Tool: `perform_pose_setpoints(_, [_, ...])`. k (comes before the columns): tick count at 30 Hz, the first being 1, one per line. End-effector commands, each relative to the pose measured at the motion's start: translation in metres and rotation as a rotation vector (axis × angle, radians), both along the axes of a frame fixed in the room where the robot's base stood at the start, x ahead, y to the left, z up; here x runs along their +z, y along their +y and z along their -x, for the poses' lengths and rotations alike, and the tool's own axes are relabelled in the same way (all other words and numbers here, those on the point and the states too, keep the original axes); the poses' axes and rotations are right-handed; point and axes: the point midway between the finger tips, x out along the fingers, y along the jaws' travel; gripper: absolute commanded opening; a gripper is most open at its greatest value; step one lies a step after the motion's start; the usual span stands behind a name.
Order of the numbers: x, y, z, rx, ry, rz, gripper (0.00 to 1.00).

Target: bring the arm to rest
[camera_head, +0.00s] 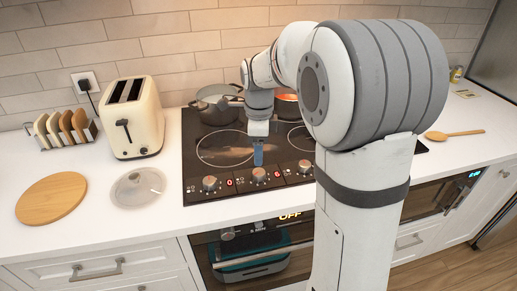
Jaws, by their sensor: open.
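My arm rises in the foreground and reaches out over the black cooktop (222,181). My gripper (258,153) hangs at the arm's far end, pointing down over the middle of the cooktop near its front knobs. It is open, and I see nothing held in it. Only one blue finger part shows clearly. I cannot tell its exact height above the glass. A grey pot (212,112) stands on the back left of the cooktop, left of the wrist. A second pot (287,113) with orange-red contents stands behind the arm, partly hidden.
A cream toaster (135,125), a toast rack (65,130), a round wooden board (50,199) and a glass lid (138,188) occupy the left counter. A wooden spoon (455,134) lies on the right. An oven (235,257) sits below the cooktop. My arm hides part of the right side.

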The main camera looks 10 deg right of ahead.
Motion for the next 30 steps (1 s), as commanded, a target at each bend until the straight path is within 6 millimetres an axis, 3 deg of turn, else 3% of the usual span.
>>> perform_pose_setpoints(7, [0.002, 0.0, 0.005, 0.035, -0.005, 0.0, 0.57])
perform_pose_setpoints(11, [0.01, -0.001, 0.026, 0.204, -0.027, 0.003, 0.57])
perform_pose_setpoints(20, [0.022, -0.002, 0.112, 0.916, -0.11, 0.056, 0.57])
perform_pose_setpoints(24, [0.018, -0.003, 0.152, 1.257, -0.138, 0.104, 0.57])
perform_pose_setpoints(30, [0.007, -0.004, 0.196, 1.65, -0.156, 0.175, 0.57])
